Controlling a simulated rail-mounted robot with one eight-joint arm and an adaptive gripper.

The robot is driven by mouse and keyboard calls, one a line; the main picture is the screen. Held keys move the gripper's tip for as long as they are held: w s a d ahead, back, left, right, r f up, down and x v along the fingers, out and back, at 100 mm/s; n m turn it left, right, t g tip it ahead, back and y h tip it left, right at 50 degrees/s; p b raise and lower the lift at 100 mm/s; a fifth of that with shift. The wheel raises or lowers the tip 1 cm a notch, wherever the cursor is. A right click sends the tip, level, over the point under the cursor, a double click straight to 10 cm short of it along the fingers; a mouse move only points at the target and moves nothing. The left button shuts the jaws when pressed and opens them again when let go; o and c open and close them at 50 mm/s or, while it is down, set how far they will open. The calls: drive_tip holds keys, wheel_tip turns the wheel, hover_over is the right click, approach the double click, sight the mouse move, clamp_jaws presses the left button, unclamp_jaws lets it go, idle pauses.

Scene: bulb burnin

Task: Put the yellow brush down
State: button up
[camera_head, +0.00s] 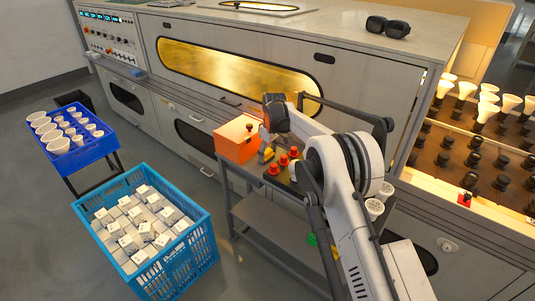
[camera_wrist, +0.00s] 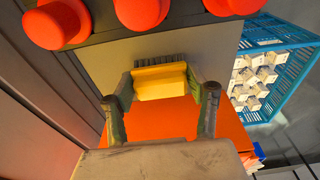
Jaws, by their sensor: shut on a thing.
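The yellow brush (camera_wrist: 160,84) is held between the two fingers of my gripper (camera_wrist: 161,92) in the wrist view, with its dark bristles pointing away from the palm. In the head view the brush (camera_head: 268,154) shows small beside my gripper (camera_head: 264,148), over the grey cart (camera_head: 257,206) between the orange box and the red domed parts. I cannot tell whether the brush touches the cart top.
An orange box (camera_head: 236,140) stands at the cart's left end. Red domed parts (camera_head: 273,169) stand close to the brush. A blue crate (camera_head: 177,258) of white boxes and a blue tray (camera_head: 83,157) of bulbs are at left. A long machine stands behind.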

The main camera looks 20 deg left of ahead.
drive_tip(key=o, duration=1.5)
drive_tip(key=shift+o, duration=0.2)
wheel_tip(320, 180, up, 12)
drive_tip(key=d+p, duration=0.1)
drive_tip(key=shift+s+d+p, duration=0.25)
drive_tip(key=shift+p, duration=0.15)
drive_tip(key=shift+r, duration=0.1)
